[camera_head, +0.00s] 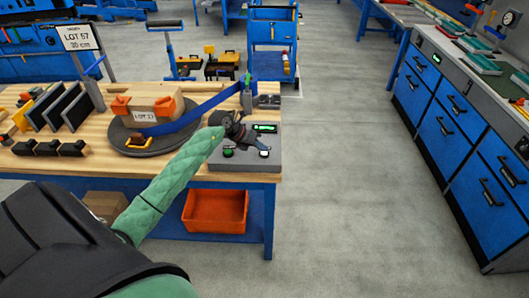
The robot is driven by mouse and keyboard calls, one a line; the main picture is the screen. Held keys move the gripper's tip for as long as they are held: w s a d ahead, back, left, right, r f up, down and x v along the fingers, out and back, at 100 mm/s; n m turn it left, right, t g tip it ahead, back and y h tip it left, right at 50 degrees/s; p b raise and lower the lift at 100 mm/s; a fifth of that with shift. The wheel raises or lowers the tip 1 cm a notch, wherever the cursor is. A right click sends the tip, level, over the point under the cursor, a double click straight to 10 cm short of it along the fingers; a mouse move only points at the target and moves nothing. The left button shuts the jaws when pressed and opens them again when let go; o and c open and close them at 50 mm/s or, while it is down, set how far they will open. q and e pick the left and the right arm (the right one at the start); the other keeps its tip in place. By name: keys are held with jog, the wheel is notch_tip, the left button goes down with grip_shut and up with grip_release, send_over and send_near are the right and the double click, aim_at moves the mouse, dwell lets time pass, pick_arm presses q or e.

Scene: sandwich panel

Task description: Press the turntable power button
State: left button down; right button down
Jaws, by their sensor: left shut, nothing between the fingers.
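The grey control panel (247,165) sits at the front right corner of the wooden workbench. It has a lit green button (228,152), a pale button (264,153) to its right, and a lit green display (265,128) behind. I cannot read which button is the power button. My left gripper (262,146) is shut and empty over the panel, its tips close to the pale button; I cannot tell whether they touch it. The round grey turntable (118,138) is to the left, carrying a cardboard box (150,103) labelled LOT 57. My right gripper is out of view.
A blue strap (205,106) runs from the turntable to a post (246,95) behind the panel. Orange clamps sit on the box. Dark upright panels (62,107) stand at the left. An orange bin (215,211) is below. Open floor lies right of the bench.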

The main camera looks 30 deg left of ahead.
aim_at(261, 153)
pick_arm(q)
jog(key=shift+r+p, duration=1.1)
jog(key=shift+r, duration=1.95)
